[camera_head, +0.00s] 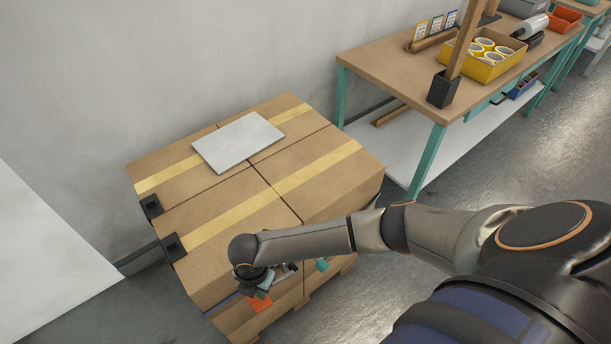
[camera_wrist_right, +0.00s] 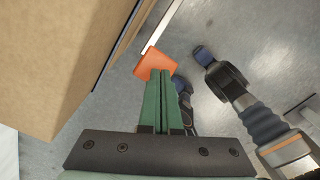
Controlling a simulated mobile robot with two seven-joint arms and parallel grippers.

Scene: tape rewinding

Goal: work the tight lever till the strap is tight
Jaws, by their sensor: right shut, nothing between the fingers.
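My right gripper (camera_head: 262,280) is at the near lower edge of the stacked boxes, its palm partly hidden by my arm. In the right wrist view (camera_wrist_right: 164,85) its two green fingers are together with nothing between them. An orange piece, which looks like the tight lever (camera_head: 258,302), sits at the fingertips. It also shows just beyond the tips in the wrist view (camera_wrist_right: 155,63); whether they touch is unclear. The dark strap (camera_head: 228,302) is only partly seen low on the boxes. My left gripper is not seen in the head view.
Cardboard boxes (camera_head: 215,213) with yellow tape stand on a pallet, with a light flat panel (camera_head: 238,141) on top. A workbench (camera_head: 395,66) stands behind on the right. In the wrist view, a dark arm-like part (camera_wrist_right: 258,120) lies right of my fingers.

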